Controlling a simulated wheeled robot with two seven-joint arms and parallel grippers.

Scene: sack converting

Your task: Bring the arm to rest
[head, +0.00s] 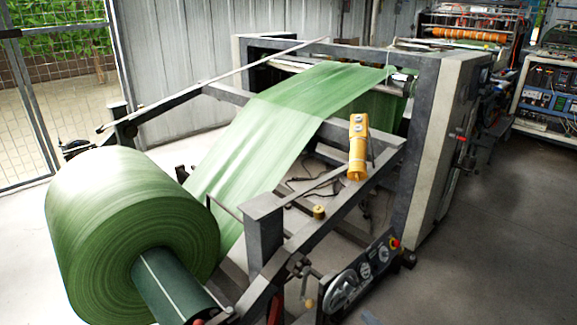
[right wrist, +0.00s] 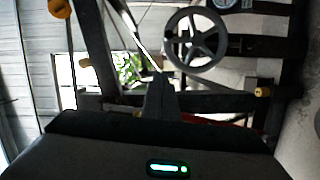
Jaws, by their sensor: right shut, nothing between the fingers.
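My right gripper (right wrist: 160,82) shows in the right wrist view as a dark, narrow pair of fingers pressed together, with nothing held between them. Its dark body with a small green light fills the bottom of that view. Beyond the fingers are a spoked handwheel (right wrist: 196,40) and dark frame bars. I cannot clearly pick out the right gripper in the head view. My left gripper is in neither view.
A large green roll (head: 120,225) sits at the left on the machine frame (head: 265,235), its green web (head: 270,125) running up to the back. A yellow control box (head: 358,145) is on the frame's right rail. Open floor (head: 500,230) lies at the right.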

